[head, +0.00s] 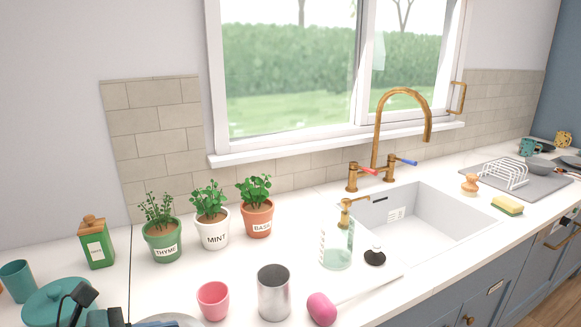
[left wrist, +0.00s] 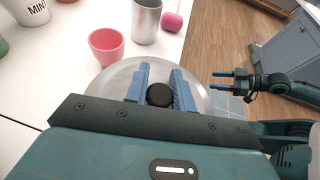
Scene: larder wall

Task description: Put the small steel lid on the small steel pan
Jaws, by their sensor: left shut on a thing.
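The small steel lid (left wrist: 118,78) is a round, shiny grey disc with a black knob (left wrist: 160,95) in the left wrist view. My left gripper (left wrist: 160,73) has its blue fingers on both sides of the knob and is shut on it. A grey rim of the lid (head: 172,319) shows at the bottom edge of the head view.
A pink cup (head: 213,301), a steel canister (head: 274,292) and a pink rounded thing (head: 321,309) stand close beyond the lid. Potted herbs (head: 212,229) line the back, left of the sink (head: 440,221).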

